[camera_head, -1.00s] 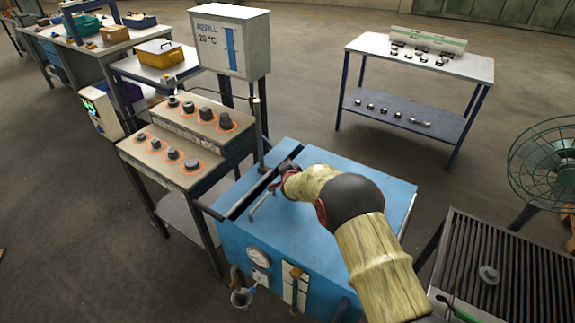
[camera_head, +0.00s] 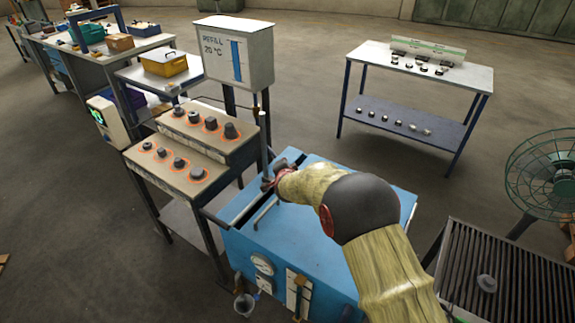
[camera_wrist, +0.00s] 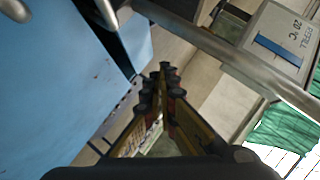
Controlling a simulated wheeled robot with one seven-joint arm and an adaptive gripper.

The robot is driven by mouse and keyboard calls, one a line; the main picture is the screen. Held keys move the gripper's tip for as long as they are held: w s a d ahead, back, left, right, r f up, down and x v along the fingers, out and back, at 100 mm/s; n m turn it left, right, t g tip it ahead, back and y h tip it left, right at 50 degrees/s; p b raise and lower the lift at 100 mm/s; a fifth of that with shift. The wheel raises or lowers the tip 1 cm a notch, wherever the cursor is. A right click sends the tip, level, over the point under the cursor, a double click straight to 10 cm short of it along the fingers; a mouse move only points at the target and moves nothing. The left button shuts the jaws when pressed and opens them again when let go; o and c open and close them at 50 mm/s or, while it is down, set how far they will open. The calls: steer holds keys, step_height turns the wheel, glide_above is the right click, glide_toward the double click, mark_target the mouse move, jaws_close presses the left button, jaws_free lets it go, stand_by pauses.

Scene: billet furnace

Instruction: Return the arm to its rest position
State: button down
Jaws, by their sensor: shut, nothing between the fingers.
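My arm reaches over the blue machine (camera_head: 320,240) in the head view, its yellowish sleeve and dark joint covering part of the machine's top. My gripper sits at the arm's far end, by the machine's upright bar, and is mostly hidden there by the arm. In the wrist view my gripper (camera_wrist: 165,73) has its two dark-tipped fingers brought together, with nothing between them. The machine's blue surface (camera_wrist: 60,80) is left of the fingers in that view. A grey metal bar (camera_wrist: 215,48) crosses behind them.
The stepped stand with knobs (camera_head: 195,145) is close left of the gripper. The REFILL box (camera_head: 237,55) stands behind it. A grill (camera_head: 500,270) and a green fan (camera_head: 545,170) are at right. A table with small parts (camera_head: 420,75) stands behind, with open floor around it.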

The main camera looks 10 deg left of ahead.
steer(key=s+d+r+n+g, duration=0.1)
steer(key=s+d+r+n, duration=0.1)
steer(key=s+d+r, duration=0.5)
steer(key=s+d+r+n+g, duration=0.1)
steer(key=s+d+r, duration=0.25)
steer(key=r, duration=0.65)
steer(key=s+d+r+n+g, duration=0.1)
steer(key=s+d+r+n, duration=0.15)
steer(key=s+d, duration=0.4)
steer(key=s+d+r+n+g, duration=0.1)
steer(key=s+d+r, duration=0.3)
steer(key=s+d, duration=0.25)
steer(key=s+d+f+g+h, duration=0.1)
steer(key=s+d, duration=0.3)
steer(key=s, duration=0.5)
steer(key=s+d+f+n+g+h, duration=0.1)
steer(key=s+d, duration=0.3)
steer(key=s, duration=0.6)
steer(key=s+d+n+h, duration=0.1)
steer(key=s+d, duration=0.4)
steer(key=s, duration=0.4)
steer(key=shift+s+f+g+h, duration=0.3)
steer(key=shift+s+f+g, duration=0.1)
steer(key=shift+n, duration=0.25)
